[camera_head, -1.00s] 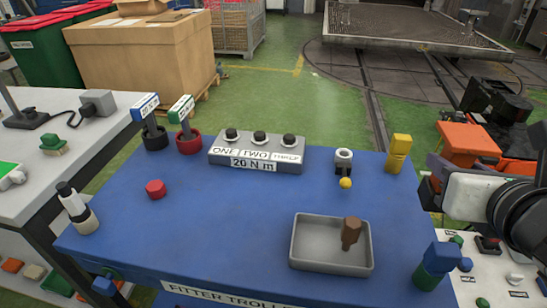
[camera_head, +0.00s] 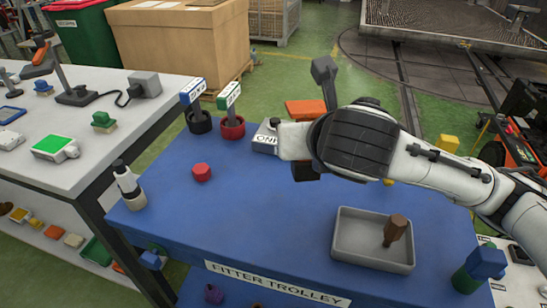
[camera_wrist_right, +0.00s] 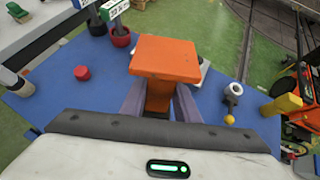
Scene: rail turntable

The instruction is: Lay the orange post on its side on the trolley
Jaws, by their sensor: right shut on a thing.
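The orange post (camera_head: 305,109) is held in my right gripper (camera_wrist_right: 160,101) above the back middle of the blue fitter trolley (camera_head: 245,210). In the right wrist view the post (camera_wrist_right: 165,58) shows a broad flat orange end, with a narrower part between the two fingers. My forearm hides much of the post in the head view, so its exact tilt and height over the trolley are hard to tell. My left gripper does not show.
A grey tray (camera_head: 345,245) with a brown piece (camera_head: 395,229) stands front right. A red hexagonal piece (camera_head: 202,172), a white bottle-like item (camera_head: 127,182) and two cup stands (camera_head: 232,127) are on the left. The grey block (camera_head: 265,139) is partly hidden. The front middle is clear.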

